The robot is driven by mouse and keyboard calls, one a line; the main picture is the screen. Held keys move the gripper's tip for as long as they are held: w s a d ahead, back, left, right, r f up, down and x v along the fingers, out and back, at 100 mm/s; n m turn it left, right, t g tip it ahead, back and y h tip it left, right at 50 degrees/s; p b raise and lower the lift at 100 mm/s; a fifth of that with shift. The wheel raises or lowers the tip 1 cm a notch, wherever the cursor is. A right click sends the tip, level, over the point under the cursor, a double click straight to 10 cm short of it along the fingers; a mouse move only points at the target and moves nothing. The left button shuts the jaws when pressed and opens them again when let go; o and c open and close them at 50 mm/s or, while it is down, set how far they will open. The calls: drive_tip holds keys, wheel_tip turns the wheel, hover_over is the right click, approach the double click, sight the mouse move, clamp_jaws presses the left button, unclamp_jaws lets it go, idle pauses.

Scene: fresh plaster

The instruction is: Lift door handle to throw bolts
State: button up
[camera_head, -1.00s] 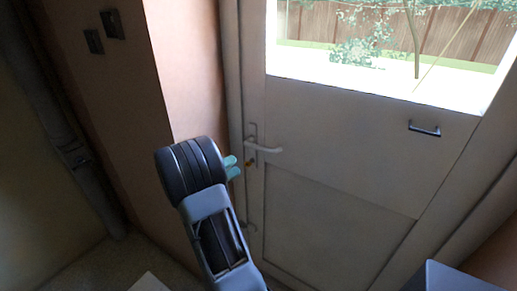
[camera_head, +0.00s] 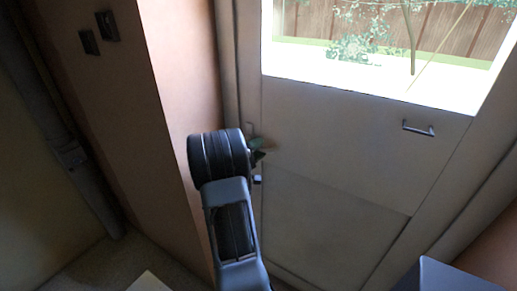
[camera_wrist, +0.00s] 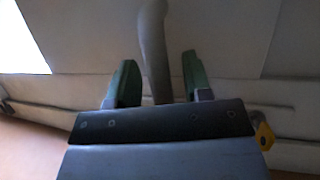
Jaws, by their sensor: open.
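The pale door (camera_head: 330,150) has a window in its upper part. Its lever handle (camera_wrist: 153,45) shows in the wrist view as a pale bar between the two green fingers of my gripper (camera_wrist: 156,78). The fingers are open, one on each side of the handle, with visible gaps; I cannot tell if either touches it. In the head view my gripper (camera_head: 258,150) is at the door's left edge, and my wrist hides most of the handle. A yellow key-like piece (camera_wrist: 263,135) shows at the right of the wrist view.
A small dark pull handle (camera_head: 418,129) is on the door's right side. An orange-brown wall (camera_head: 180,70) stands close on the left of my arm, with dark switch plates (camera_head: 107,26). A vertical pipe (camera_head: 70,155) runs down farther left.

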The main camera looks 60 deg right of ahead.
clamp_jaws()
idle(0.4)
